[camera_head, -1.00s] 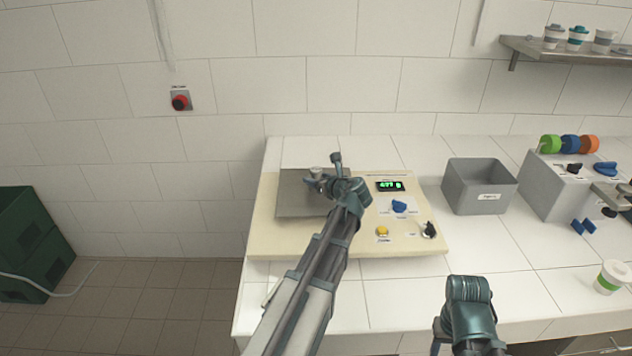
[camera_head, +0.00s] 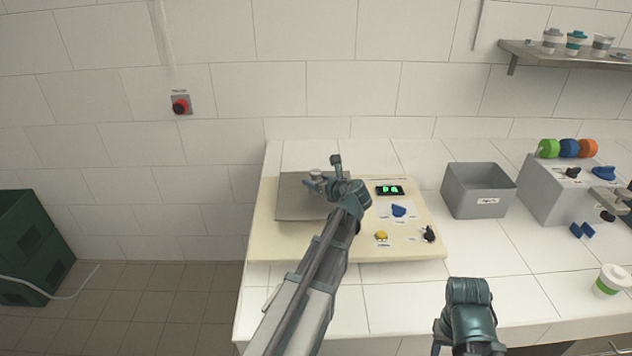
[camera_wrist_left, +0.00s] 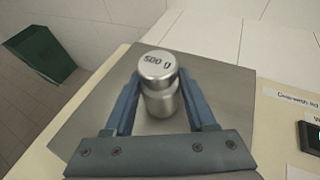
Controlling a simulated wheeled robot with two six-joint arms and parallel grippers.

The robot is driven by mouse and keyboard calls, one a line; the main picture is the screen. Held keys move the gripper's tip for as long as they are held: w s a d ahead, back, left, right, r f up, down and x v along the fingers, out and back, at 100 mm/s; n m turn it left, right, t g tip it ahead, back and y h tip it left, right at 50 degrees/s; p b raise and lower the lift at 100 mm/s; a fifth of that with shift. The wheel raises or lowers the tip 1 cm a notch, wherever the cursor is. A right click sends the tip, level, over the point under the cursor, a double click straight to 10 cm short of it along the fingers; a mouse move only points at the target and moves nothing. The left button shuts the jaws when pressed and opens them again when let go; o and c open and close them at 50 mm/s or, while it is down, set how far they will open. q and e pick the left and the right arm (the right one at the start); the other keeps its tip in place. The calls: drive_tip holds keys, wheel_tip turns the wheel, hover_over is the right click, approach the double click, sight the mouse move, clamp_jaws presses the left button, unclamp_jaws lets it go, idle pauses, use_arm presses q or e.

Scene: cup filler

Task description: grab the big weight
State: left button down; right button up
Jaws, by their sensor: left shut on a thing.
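The big weight is a shiny metal cylinder with a knob top marked 500 g, seen in the left wrist view (camera_wrist_left: 157,68). In the head view its top (camera_head: 316,173) shows over the grey scale plate (camera_head: 293,208). My left gripper (camera_head: 322,182) is shut on the weight, with one blue finger on each side of it in the wrist view. Whether a gap lies under the weight is hard to see. My right gripper (camera_head: 439,342) is low in the head view, away from the scale, its fingers mostly hidden.
The scale's cream base (camera_head: 345,247) carries a green display (camera_head: 390,190), a blue knob and a yellow button. A grey bin (camera_head: 478,191) and a grey machine (camera_head: 560,192) stand to the right. A white cup (camera_head: 611,281) is at the front right.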

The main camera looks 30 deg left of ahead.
sight(316, 171)
use_arm(q)
wheel_tip(316, 171, up, 3)
drive_tip(key=p, duration=0.2)
drive_tip(key=shift+r+p, duration=0.15)
drive_tip(key=shift+p, duration=0.2)
drive_tip(key=s+d, duration=0.3)
drive_tip(key=d, duration=0.4)
drive_tip(key=s+d, duration=0.4)
drive_tip(key=d, duration=0.3)
drive_tip(key=shift+d+r+p, duration=0.25)
drive_tip(key=shift+r+p, duration=0.1)
drive_tip(key=shift+r, duration=0.05)
